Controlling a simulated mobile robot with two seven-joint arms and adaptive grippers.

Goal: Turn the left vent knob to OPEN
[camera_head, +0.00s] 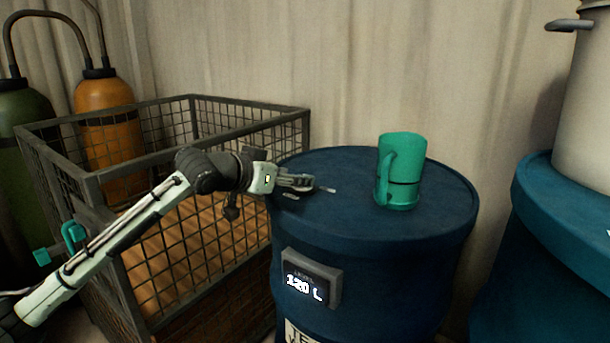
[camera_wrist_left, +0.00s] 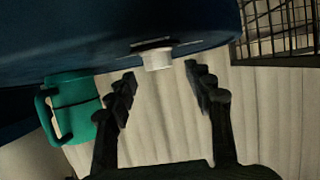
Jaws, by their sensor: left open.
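My left gripper (camera_head: 308,184) is just above the near-left part of the blue drum's lid (camera_head: 340,165). In the left wrist view the gripper (camera_wrist_left: 160,74) is open, with nothing held. A small white cylinder (camera_wrist_left: 157,60), which looks like a knob, stands on a dark base on the blue drum (camera_wrist_left: 80,25). It shows just beyond the fingertips, roughly between them; I cannot tell if they touch. In the head view the fingers largely hide that spot, with small pale marks beside them. The knob's setting cannot be read. My right gripper is not in view.
A green mug (camera_head: 402,168) stands on the lid, right of my gripper; it also shows in the wrist view (camera_wrist_left: 72,105). A display (camera_head: 311,278) reads 120 L. A wire crate (camera_head: 150,190) is at left, orange (camera_head: 103,97) and green cylinders (camera_head: 25,115) behind. Another blue drum (camera_head: 560,210) stands right.

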